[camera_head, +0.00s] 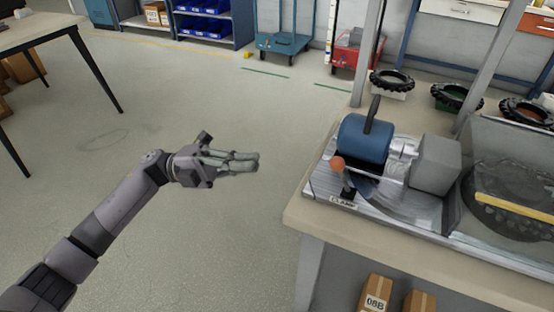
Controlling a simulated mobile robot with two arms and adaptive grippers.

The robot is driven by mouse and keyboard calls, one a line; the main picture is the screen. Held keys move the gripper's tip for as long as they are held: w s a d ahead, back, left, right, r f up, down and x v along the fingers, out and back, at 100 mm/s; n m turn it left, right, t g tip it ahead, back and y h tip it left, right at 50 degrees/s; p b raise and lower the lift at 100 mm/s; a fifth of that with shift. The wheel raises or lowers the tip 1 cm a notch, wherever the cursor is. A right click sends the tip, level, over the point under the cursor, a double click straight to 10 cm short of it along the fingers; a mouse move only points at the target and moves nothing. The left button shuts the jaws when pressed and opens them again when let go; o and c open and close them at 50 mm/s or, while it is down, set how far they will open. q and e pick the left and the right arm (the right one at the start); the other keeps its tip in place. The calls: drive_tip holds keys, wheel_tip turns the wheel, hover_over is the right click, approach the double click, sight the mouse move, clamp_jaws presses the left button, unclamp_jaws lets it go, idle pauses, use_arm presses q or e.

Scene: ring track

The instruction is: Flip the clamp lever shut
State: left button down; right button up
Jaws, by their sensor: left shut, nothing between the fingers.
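The clamp (345,201) sits on a metal plate near the left front corner of the workbench at the right, with a label reading CLAMP. Its lever has an orange-red ball knob (337,163) at the left and a thin rod running right toward a grey block (435,164). A blue cylinder (364,140) with a dark upright handle stands just behind the knob. My left gripper (257,163) is shut and empty, over the open floor to the left of the bench, apart from the knob and pointing right toward it. My right gripper is not in view.
The workbench edge (300,206) lies between my left gripper and the clamp. Black ring tracks (391,80) stand along the bench's back, and another lies under a yellow bar (515,187) at the right. Grey posts rise from the bench. Boxes (377,293) sit below.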

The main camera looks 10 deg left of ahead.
use_arm(q)
drive_tip(key=p, duration=0.1)
approach(340, 173)
drive_tip(key=d+r, duration=0.2)
drive_tip(key=d, duration=0.1)
drive_tip(key=d+r, duration=0.1)
drive_tip(key=shift+d+r, duration=0.25)
drive_tip(key=shift+d, duration=0.15)
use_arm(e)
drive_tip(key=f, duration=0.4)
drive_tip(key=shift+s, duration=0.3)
use_arm(q)
drive_tip(key=shift+r, duration=0.1)
